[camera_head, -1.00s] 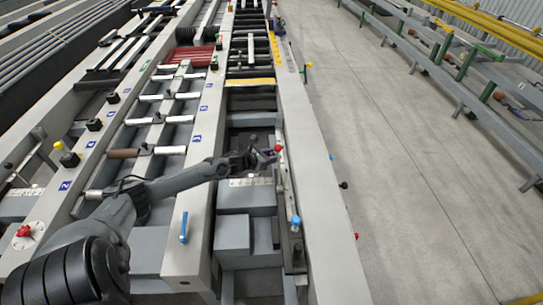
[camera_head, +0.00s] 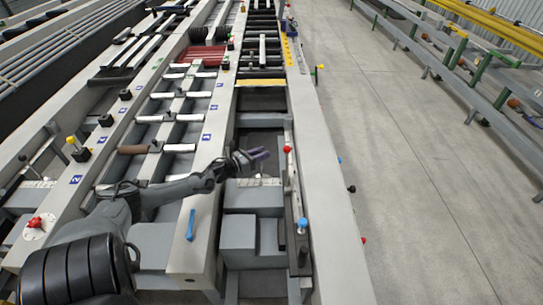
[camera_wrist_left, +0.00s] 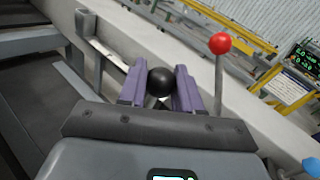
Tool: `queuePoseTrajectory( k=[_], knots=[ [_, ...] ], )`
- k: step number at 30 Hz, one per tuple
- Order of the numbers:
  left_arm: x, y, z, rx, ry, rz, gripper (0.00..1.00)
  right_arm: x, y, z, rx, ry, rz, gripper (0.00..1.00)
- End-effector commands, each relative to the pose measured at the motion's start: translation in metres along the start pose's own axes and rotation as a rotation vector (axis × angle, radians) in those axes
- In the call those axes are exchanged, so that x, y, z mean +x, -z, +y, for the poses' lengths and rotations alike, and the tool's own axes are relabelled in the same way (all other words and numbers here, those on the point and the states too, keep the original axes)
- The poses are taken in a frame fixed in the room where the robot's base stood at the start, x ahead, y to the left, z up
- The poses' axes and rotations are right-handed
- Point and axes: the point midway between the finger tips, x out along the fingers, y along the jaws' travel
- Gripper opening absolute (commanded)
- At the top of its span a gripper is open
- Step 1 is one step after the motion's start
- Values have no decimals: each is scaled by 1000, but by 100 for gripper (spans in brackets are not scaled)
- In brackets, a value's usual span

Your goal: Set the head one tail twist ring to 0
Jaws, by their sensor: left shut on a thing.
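My left gripper (camera_head: 258,157) reaches over the gap in the machine bed, just left of a red ball-topped lever (camera_head: 287,149). In the left wrist view its purple fingers (camera_wrist_left: 160,88) are shut on a black ball knob (camera_wrist_left: 161,81), which sits between them. The red ball (camera_wrist_left: 219,43) on its thin rod stands to the right of the fingers, apart from them. I cannot make out the twist ring or its marks; whether the black knob belongs to it cannot be told. My right gripper is not in view.
A blue-topped knob (camera_head: 302,224) stands on the right rail nearer to me. A blue handle (camera_head: 190,224) lies on the left beam. Grey blocks (camera_head: 239,238) fill the bed below my gripper. A display with green digits (camera_wrist_left: 305,56) is at the right.

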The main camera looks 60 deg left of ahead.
Motion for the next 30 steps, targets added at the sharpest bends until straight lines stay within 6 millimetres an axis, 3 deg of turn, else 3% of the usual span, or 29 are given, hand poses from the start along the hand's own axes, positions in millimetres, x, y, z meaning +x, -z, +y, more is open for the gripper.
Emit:
queuePoseTrajectory(
  k=[10,11,15,25,30],
  knots=[
    [-4,-1,2,-10,4,-18,0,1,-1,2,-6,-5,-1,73],
    [-4,-1,2,-10,4,-18,36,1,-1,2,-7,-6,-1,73],
    [-4,-1,2,-10,4,-17,57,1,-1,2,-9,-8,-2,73],
    [-5,0,2,-10,4,-16,57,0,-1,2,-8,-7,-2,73],
    [-16,0,2,-10,4,-14,57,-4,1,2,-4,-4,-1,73]
  ],
)
